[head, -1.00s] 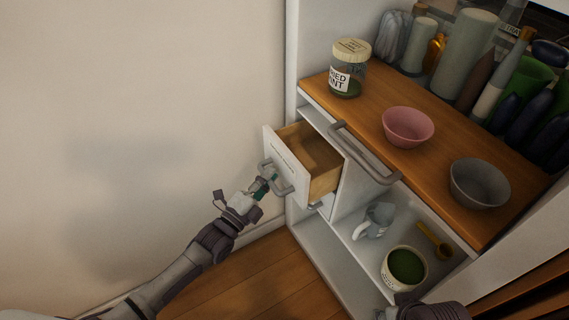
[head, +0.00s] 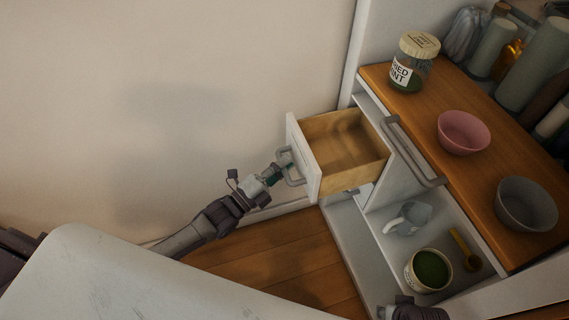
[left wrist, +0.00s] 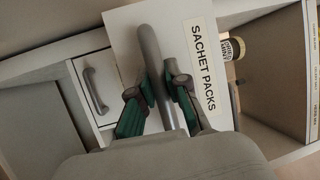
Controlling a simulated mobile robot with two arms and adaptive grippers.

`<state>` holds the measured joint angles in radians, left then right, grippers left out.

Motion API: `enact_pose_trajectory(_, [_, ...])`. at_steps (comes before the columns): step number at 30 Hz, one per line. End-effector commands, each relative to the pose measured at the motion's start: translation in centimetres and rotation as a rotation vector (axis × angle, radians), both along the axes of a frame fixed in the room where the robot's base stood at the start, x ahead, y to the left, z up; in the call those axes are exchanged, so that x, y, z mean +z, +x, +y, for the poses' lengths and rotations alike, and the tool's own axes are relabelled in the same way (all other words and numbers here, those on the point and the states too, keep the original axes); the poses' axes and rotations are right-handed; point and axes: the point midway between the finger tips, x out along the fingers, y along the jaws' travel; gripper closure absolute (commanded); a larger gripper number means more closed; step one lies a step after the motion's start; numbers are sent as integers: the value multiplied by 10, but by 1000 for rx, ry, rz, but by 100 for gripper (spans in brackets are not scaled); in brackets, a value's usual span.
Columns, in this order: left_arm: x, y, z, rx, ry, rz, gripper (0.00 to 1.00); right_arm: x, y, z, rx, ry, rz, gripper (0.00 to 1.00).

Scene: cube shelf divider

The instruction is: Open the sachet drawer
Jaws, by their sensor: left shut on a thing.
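The sachet drawer (head: 343,143) stands well out of the cabinet at its left end, and its wooden inside looks empty from the head view. Its white front carries the label "SACHET PACKS" (left wrist: 204,66) in the left wrist view. A grey bar handle (left wrist: 151,52) is fixed to that front. My left gripper (head: 284,164) is at the handle in the head view. In the left wrist view its green-padded fingers (left wrist: 162,85) are shut on the handle, one on each side. Part of my right arm shows at the bottom edge; its fingers are not visible.
The wooden counter (head: 430,126) holds a jar (head: 414,62), a pink bowl (head: 463,132) and a grey bowl (head: 526,204). The shelf below holds a pitcher (head: 408,218), a green-filled cup (head: 429,270) and a yellow spoon (head: 465,250). A pale wall (head: 190,90) is on the left. A smaller handle (left wrist: 95,91) sits beside the drawer.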

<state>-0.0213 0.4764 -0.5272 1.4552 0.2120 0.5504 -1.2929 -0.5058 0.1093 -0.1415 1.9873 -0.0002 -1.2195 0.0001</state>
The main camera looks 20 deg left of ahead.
Motion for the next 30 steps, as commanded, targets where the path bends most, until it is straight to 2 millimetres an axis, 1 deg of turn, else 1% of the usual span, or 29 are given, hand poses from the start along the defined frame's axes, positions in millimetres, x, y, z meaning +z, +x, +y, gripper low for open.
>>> enact_pose_trajectory(1, [-2,0,0,1,2,4,82,0,0,0,0,0,0,60])
enact_pose_trajectory(5, [-1,0,0,1,1,3,60,0,0,0,0,0,0,60])
enact_pose_trajectory(6, [-1,0,0,1,1,3,59,0,0,0,0,0,0,60])
enact_pose_trajectory(14, [-1,0,0,0,1,2,59,1,0,0,0,0,-1,60])
enact_pose_trajectory(17, [-2,-5,3,1,1,3,59,1,0,0,0,0,-1,60])
enact_pose_trajectory(20, [-5,-17,10,1,2,5,59,1,0,0,0,0,0,60])
enact_pose_trajectory(27, [-15,-61,36,0,3,7,59,1,0,0,0,0,0,60])
enact_pose_trajectory(30, [-18,-77,46,1,1,6,59,0,0,0,0,0,0,60])
